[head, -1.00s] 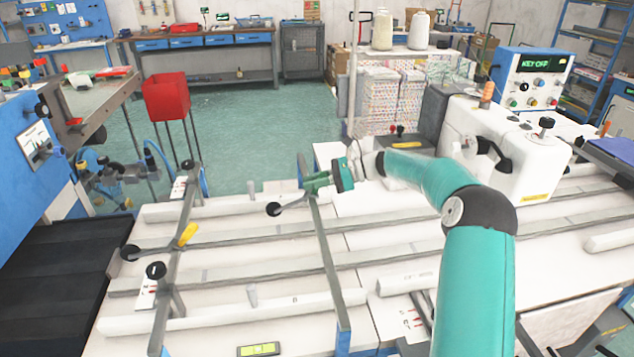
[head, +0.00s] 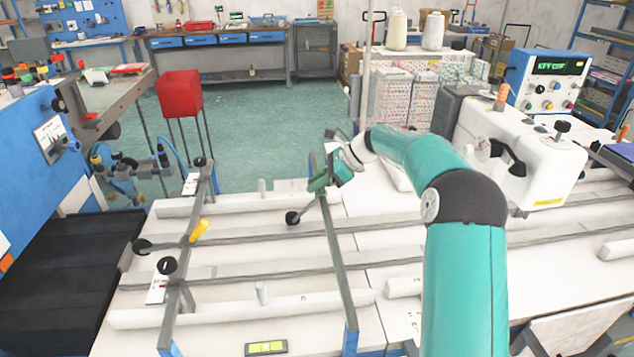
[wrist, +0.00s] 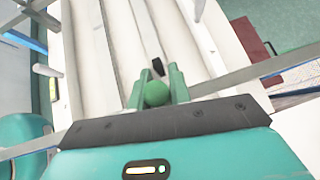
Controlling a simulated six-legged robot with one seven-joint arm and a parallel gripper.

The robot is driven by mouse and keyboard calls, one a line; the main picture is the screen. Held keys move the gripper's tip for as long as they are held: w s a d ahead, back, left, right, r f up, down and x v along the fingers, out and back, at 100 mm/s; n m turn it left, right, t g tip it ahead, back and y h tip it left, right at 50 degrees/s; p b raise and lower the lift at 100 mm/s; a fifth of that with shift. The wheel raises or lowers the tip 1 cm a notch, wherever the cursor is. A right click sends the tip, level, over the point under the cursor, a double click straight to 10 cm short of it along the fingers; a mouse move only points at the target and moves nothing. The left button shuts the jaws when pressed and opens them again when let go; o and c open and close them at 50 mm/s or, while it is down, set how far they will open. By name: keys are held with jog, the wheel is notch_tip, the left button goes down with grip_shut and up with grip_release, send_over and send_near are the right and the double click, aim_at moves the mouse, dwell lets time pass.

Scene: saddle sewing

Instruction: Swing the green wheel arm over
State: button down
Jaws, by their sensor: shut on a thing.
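A green ball-shaped knob (wrist: 155,94) shows in the wrist view; I take it as the end of the green wheel arm. My gripper (wrist: 158,88) has its two green fingers closed on either side of this knob. In the head view my gripper (head: 318,183) is at the far end of a grey cross bar (head: 338,255), with its fingers pointing down and left. The knob is hidden there by the green fingers, and the rest of the wheel arm cannot be made out.
A lever with a black ball (head: 292,218) sticks out left of the cross bar, just below my gripper. Long rails cross the white table. A yellow handle (head: 199,230) is on the left bar. A white sewing machine (head: 520,150) stands right of my arm.

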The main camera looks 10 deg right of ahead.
jog(key=c, duration=1.3)
grip_release()
jog(key=v, duration=1.3)
jog(key=shift+d+r, duration=0.15)
jog(key=shift+d, duration=0.25)
